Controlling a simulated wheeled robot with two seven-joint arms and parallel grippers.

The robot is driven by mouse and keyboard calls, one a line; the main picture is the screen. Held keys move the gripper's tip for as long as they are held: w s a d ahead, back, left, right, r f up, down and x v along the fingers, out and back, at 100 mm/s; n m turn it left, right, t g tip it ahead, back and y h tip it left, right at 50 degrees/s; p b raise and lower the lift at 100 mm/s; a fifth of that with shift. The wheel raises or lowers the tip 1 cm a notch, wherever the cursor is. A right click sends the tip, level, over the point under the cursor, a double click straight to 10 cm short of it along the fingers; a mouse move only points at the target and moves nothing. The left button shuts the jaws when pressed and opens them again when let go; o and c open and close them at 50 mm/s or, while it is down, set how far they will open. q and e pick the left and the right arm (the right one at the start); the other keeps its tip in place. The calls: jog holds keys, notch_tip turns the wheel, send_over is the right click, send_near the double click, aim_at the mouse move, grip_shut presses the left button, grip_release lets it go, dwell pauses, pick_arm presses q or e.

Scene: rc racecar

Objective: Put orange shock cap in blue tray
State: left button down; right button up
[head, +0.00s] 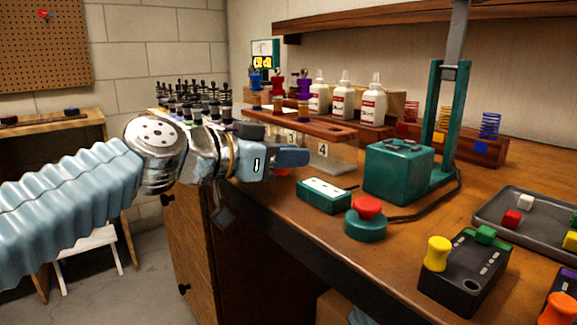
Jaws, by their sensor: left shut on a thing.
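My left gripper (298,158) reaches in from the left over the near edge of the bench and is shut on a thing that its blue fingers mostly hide. A small orange-red piece (281,172) shows just under the fingers; I cannot tell for sure whether it is the orange shock cap or whether it is in the grip. I cannot make out a blue tray. My right gripper is not in view.
A wooden rack (330,128) with coloured parts and white bottles (343,101) stand behind the gripper. A teal press (398,170), a red button (367,208), a black box with a yellow knob (438,253) and a dark grey tray (490,222) with small blocks are to the right.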

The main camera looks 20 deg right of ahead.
pick_arm(q)
jog(key=shift+f, duration=0.45)
jog(key=shift+f, duration=0.1)
jog(key=shift+f, duration=0.15)
jog(key=c, duration=1.1)
grip_release()
jog(key=shift+o, duration=0.2)
